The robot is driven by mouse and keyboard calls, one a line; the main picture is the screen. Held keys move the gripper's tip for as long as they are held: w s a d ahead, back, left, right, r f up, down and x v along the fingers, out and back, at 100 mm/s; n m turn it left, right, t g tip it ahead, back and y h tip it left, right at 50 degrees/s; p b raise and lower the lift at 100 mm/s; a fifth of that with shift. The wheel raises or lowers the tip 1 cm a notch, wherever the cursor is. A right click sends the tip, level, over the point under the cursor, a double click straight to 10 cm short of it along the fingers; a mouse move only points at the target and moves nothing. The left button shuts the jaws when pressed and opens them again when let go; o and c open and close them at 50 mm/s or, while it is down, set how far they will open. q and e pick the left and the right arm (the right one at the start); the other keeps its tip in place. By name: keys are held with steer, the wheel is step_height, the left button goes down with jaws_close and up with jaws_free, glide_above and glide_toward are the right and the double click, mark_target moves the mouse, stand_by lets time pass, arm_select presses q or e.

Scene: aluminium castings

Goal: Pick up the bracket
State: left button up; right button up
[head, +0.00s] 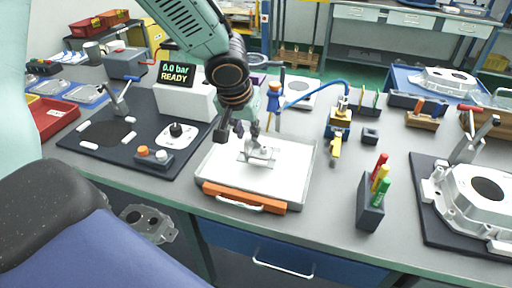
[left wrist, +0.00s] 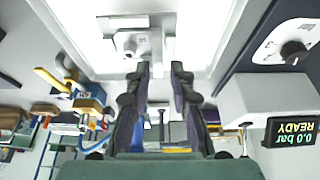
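The bracket (head: 262,157) is a small pale grey metal casting. It lies on a white tray (head: 222,177) with an orange front edge, near the middle of the bench. My left gripper (head: 248,134) points down just above the bracket in the head view, its dark fingers hiding part of it. In the left wrist view the bracket (left wrist: 132,42) lies beyond the fingertips, a little left of the gap. The left gripper (left wrist: 162,68) is open, with nothing between its fingers. Contact with the bracket cannot be made out. My right gripper is not in view.
A gauge box (head: 185,98) reading 0.0 bar READY and a dark mat (head: 90,150) stand left of the tray. A marker holder (head: 370,205) and a large casting (head: 470,195) stand right. Bare bench lies between the tray and the marker holder.

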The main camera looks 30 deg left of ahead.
mark_target(249, 136)
arm_select(q)
steer(key=shift+x, duration=1.15)
steer(key=shift+d+f, duration=0.25)
steer(key=shift+f, duration=0.1)
steer(key=shift+w+a+f, duration=0.1)
steer(key=shift+w+a, duration=0.05)
steer(key=shift+w, duration=0.05)
steer(key=shift+c, duration=1.1)
steer(key=shift+s, duration=0.1)
jaws_close()
